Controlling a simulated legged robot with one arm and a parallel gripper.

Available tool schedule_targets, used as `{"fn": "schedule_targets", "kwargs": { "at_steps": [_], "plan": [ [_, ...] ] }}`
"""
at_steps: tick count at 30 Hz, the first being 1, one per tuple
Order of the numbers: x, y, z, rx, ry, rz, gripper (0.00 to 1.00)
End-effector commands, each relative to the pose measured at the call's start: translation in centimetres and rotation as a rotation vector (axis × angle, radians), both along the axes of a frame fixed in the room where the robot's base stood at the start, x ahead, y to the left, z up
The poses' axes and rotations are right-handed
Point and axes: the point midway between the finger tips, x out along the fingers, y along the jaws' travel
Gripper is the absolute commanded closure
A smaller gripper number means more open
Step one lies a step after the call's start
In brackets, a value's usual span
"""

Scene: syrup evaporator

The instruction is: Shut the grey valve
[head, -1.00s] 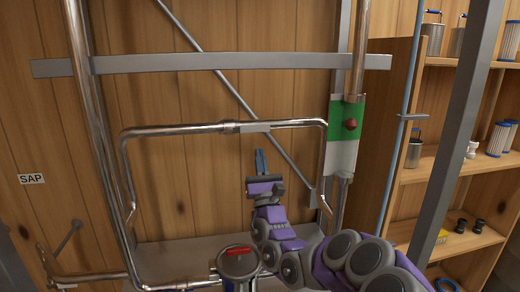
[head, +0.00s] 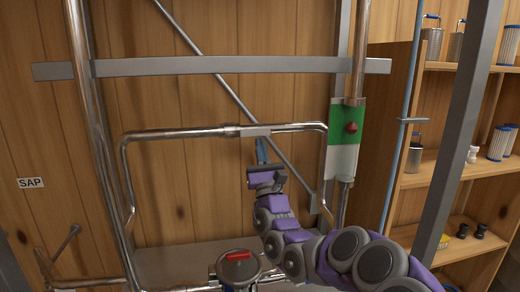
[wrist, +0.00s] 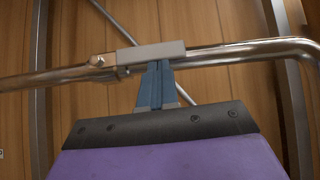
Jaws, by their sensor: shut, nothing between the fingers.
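A flat grey lever (head: 256,131) lies along the horizontal metal pipe (head: 180,132), just right of a pipe fitting. In the wrist view the grey lever (wrist: 151,53) is a long pale bar in line with the pipe. My gripper (head: 261,142) points up at it from below. Its blue fingers are shut together with nothing between them. In the wrist view the fingertips (wrist: 159,64) meet the lower edge of the lever in the picture; I cannot tell whether they touch. A second grey lever (head: 68,241) stands tilted on piping at the lower left.
A red-handled valve (head: 238,256) sits below, close to my arm. A green and white panel with a red knob (head: 352,127) is on the right-hand pipe. A grey crossbar (head: 210,65) runs above. Shelves with canisters (head: 415,155) stand at the right.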

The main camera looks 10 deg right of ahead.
Motion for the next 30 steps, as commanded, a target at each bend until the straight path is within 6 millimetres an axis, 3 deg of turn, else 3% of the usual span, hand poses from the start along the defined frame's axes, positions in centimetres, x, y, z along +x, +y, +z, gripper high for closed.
{"fn": "schedule_targets", "kwargs": {
  "at_steps": [14, 30],
  "plan": [
    [0.0, -0.5, 1.1, -0.103, 0.001, -0.003, 1.00],
    [0.1, -1.0, 5.2, -0.563, 0.002, -0.004, 1.00]
  ]
}}
